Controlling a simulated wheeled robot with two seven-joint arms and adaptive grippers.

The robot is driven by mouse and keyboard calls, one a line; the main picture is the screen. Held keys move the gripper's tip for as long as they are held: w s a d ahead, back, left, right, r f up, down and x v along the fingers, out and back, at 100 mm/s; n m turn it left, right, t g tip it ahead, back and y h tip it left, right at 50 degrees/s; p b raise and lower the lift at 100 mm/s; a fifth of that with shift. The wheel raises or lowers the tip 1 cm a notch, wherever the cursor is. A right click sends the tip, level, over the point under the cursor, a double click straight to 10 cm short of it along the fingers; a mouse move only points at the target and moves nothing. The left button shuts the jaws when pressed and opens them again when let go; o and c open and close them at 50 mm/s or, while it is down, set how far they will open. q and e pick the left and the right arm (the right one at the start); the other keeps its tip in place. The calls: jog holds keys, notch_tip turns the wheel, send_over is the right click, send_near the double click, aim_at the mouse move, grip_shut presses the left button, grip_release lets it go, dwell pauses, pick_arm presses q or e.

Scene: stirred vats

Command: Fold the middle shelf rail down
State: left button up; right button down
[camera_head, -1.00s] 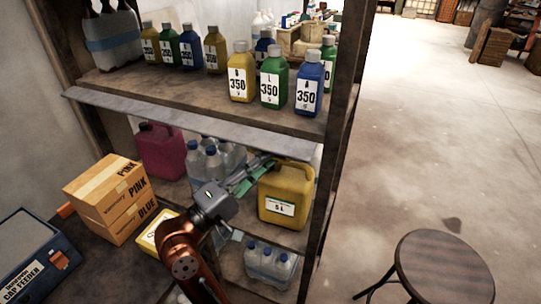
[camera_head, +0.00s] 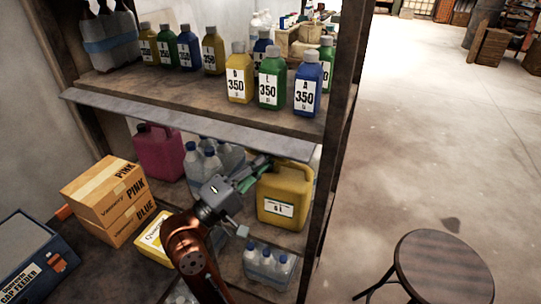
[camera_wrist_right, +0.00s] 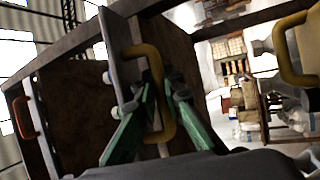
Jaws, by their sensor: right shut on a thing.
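The middle shelf rail (camera_head: 190,124) is a long grey metal strip along the front edge of the shelf holding the bottles. It sticks out forward from the shelf edge in the head view. My right gripper (camera_head: 258,164) is just below the rail, in front of the yellow jerrycan. In the right wrist view, its green fingers (camera_wrist_right: 158,112) are shut on a yellow handle (camera_wrist_right: 156,75) that stands out from a grey plate (camera_wrist_right: 122,58), which appears to be the rail's underside. The handle is hidden in the head view. My left gripper is not in view.
Several bottles (camera_head: 269,87) stand on the shelf above the rail. The yellow jerrycan (camera_head: 284,196), clear bottles (camera_head: 204,162) and a magenta jerrycan (camera_head: 158,151) are below. Cartons (camera_head: 105,190) are at left. A shelf post (camera_head: 327,190) and round stool (camera_head: 443,268) are at right.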

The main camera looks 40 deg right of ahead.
jog(key=shift+r, duration=0.15)
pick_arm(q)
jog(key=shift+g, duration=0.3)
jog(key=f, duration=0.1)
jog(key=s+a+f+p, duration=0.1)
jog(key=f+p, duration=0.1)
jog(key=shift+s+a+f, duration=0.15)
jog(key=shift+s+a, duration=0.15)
pick_arm(e)
jog(key=y, duration=0.1)
jog(key=n+y, duration=0.1)
jog(key=a+r+n+t+y, duration=0.1)
jog(key=shift+s+a+y, duration=0.1)
jog(key=shift+s+y, duration=0.15)
jog(key=shift+y, duration=0.05)
jog(key=c, duration=2.3)
grip_release()
jog(key=a, duration=1.2)
jog(key=shift+w, duration=0.25)
